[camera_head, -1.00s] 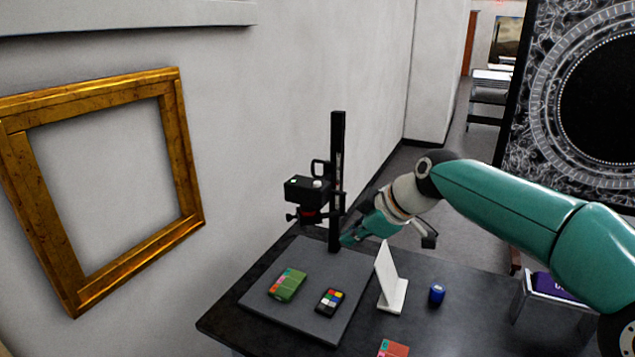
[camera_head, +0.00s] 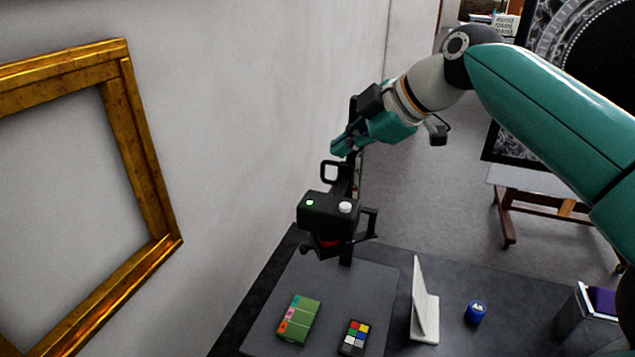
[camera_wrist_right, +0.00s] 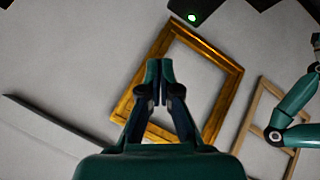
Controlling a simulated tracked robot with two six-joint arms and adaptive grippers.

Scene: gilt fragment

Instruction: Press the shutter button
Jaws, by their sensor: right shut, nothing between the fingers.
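A black camera (camera_head: 328,217) is mounted on a black upright post above the copy stand's grey base (camera_head: 265,330). Its top carries a round white button (camera_head: 346,207) on the right and a lit green light (camera_head: 310,203) on the left. My right gripper (camera_head: 338,147) is shut and empty. In the head view it appears above the camera, near the post top, apart from the button. In the right wrist view the shut fingers (camera_wrist_right: 158,75) point up the picture, with a camera corner (camera_wrist_right: 200,8) and its green light at the top edge; the button is not visible there. My left gripper is not in view.
A green box (camera_head: 298,319) and a colour chart (camera_head: 355,338) lie on the base. A white angled stand (camera_head: 425,305) and a blue jar (camera_head: 475,311) stand to the right. A gilt frame (camera_head: 128,135) is at the left by the wall.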

